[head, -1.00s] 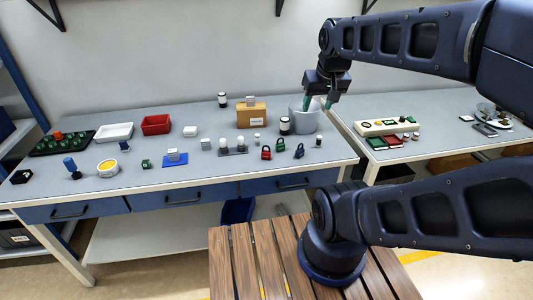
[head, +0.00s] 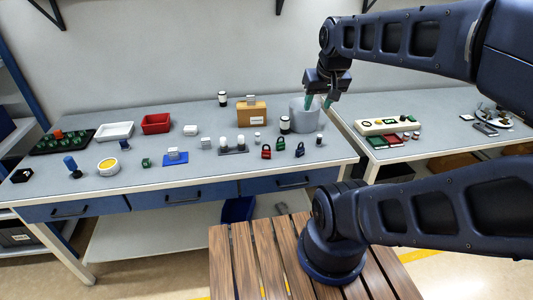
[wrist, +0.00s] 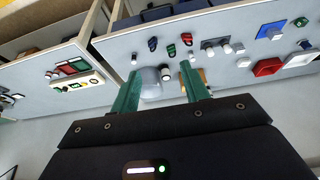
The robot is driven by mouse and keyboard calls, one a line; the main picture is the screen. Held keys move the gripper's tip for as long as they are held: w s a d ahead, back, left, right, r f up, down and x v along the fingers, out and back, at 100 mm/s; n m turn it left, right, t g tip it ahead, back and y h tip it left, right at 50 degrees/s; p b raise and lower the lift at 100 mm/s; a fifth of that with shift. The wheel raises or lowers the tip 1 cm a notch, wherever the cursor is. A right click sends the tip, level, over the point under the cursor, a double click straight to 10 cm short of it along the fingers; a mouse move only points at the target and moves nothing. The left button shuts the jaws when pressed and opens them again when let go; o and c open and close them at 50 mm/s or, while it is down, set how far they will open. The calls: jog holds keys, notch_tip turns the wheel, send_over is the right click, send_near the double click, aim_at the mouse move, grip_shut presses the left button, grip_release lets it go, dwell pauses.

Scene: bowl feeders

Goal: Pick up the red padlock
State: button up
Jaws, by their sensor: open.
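The red padlock (head: 266,152) stands near the front edge of the grey bench, right of its middle. It also shows in the wrist view (wrist: 187,39), near the top. A green padlock (head: 280,145) and a dark blue padlock (head: 299,150) stand to its right in the head view. My gripper (head: 318,102) is open and empty, with its green fingers pointing down above the grey bowl at the back right. It is up and to the right of the red padlock, well apart from it. In the wrist view the fingers (wrist: 161,77) are spread apart.
The grey bowl (head: 303,119) stands below my gripper, with a dark-and-white bottle (head: 285,125) beside it. A cardboard box (head: 251,116) stands behind the padlocks. A grey holder with white pieces (head: 233,151) is left of the red padlock. A second bench (head: 400,106) adjoins at right.

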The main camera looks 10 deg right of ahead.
jog(key=n+g, duration=0.5)
jog(key=n, duration=0.9)
send_over(266, 150)
jog(key=s, duration=0.1)
notch_tip(266, 150, down, 24)
jog(key=shift+f, duration=0.25)
notch_tip(266, 150, down, 5)
jog(key=shift+r, duration=0.1)
jog(key=shift+w+f, duration=0.2)
jog(key=shift+f, duration=1.25)
jog(key=shift+w+f, duration=0.2)
jog(key=shift+f, duration=1.25)
jog(key=shift+c, duration=0.4)
